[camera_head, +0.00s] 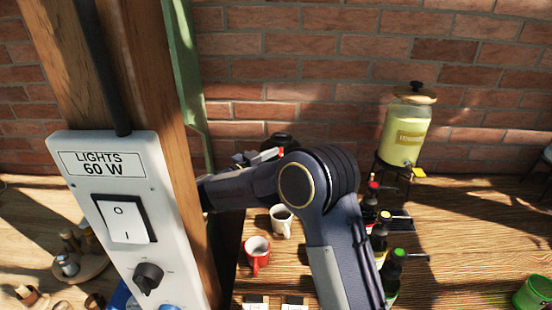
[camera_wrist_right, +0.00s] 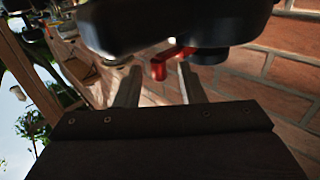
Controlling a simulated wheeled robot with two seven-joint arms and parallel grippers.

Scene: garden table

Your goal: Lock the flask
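A dark, rounded body, apparently the flask (camera_wrist_right: 170,18), fills the top of the right wrist view, its outline cut by the frame edge. A red tab (camera_wrist_right: 158,68) hangs below it. My right gripper (camera_wrist_right: 158,78) is open, with its two grey fingers on either side of the red tab; I cannot tell whether they touch it. My left gripper is not in view.
A wooden post with a lights switch box (camera_head: 115,210) blocks the left of the head view. A red mug (camera_head: 257,252), a white mug (camera_head: 281,220) and several dark bottles stand on the table. A yellow drink dispenser (camera_head: 406,130) stands before the brick wall.

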